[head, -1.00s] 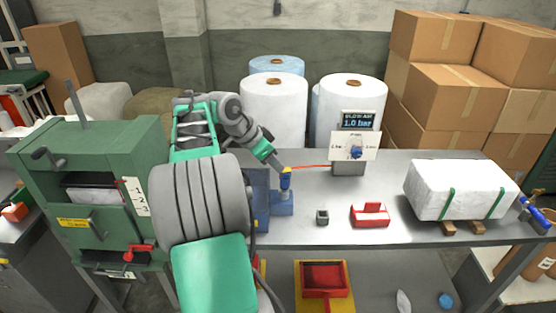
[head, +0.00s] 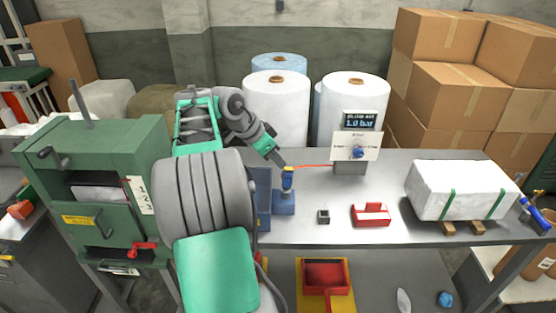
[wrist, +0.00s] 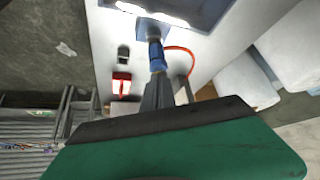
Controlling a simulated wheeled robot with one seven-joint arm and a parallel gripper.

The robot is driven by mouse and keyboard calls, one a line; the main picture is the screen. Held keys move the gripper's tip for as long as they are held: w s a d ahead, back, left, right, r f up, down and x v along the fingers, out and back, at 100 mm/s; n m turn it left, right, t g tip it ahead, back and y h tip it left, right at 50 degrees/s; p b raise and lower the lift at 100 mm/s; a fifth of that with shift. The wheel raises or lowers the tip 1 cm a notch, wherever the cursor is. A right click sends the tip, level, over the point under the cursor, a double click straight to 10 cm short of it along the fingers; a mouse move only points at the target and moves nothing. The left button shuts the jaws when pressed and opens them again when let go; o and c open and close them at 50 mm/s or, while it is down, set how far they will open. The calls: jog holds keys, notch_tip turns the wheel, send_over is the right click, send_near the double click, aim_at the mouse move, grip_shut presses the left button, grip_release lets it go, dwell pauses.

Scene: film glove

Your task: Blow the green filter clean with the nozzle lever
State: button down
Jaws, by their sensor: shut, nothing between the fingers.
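The blue nozzle (head: 288,182) stands upright on a blue base (head: 284,204), with a yellow part at its top. A red hose runs right from it. In the wrist view the nozzle (wrist: 156,56) is just beyond my fingertips. My gripper (head: 282,162) is shut and empty, just above and left of the nozzle's top; it also shows in the wrist view (wrist: 158,84). I cannot tell whether it touches the yellow part. A blue box-like piece (head: 262,194) stands left of the nozzle, partly behind my arm. I cannot make out the green filter.
A gauge box (head: 355,146) reading 1.0 bar stands behind right. A small dark holder (head: 323,217) and red tray (head: 370,215) are on the table. A white wrapped bale (head: 461,190) is at right, a green cabinet (head: 95,190) at left. The table between tray and bale is clear.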

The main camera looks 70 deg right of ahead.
notch_tip(320, 180, up, 13)
jog(key=w+a+p, duration=0.1)
jog(key=a+p, duration=0.1)
jog(key=p, duration=0.4)
jog(key=shift+w+a, duration=0.2)
jog(key=shift+w, duration=0.15)
jog(key=shift+f, duration=0.1)
